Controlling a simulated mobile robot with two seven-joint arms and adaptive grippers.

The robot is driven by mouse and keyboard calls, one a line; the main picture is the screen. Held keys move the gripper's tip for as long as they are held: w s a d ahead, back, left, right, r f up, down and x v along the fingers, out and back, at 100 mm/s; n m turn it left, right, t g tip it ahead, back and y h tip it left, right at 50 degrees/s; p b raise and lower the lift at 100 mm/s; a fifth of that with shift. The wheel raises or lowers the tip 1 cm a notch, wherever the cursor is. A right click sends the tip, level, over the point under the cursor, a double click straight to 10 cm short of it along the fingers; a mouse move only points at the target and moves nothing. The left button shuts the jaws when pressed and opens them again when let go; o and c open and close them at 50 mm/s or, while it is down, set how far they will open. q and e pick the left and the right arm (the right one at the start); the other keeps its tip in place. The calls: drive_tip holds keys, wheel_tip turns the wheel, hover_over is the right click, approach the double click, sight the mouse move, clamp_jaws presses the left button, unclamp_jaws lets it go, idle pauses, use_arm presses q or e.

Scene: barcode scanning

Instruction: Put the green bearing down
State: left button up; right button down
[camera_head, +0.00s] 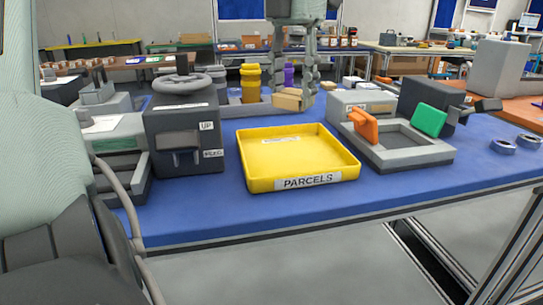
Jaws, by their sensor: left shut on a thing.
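My left arm fills the left edge in the head view. Its dark gripper (75,245) is close to the camera at the lower left, in front of the table. The gripper is shut, but its fingertips and what they hold are not clear, and I cannot make out the green bearing. My right gripper is not in view. A yellow tray (302,183) labelled PARCELS lies flat on the blue table (215,222), to the right of my left gripper.
A dark box machine (185,145) with a handwheel stands left of the tray. A grey frame fixture (415,158) with an orange block (363,125) and a green block (429,121) stands right. Yellow containers (250,83) stand behind. The table's front strip is clear.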

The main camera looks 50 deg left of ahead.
use_arm(q)
drive_tip(key=shift+f, duration=0.4)
hover_over(290, 158)
wheel_tip(290, 158, down, 5)
drive_tip(key=shift+r, duration=0.2)
drive_tip(key=shift+f, duration=0.6)
wheel_tip(290, 158, down, 3)
drive_tip(key=shift+f, duration=0.2)
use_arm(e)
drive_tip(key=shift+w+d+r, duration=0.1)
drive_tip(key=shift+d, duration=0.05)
use_arm(q)
drive_tip(key=shift+f, duration=0.2)
drive_tip(key=o, duration=1.2)
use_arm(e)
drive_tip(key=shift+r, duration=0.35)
use_arm(q)
drive_tip(key=shift+o, duration=0.2)
drive_tip(key=shift+r, duration=0.1)
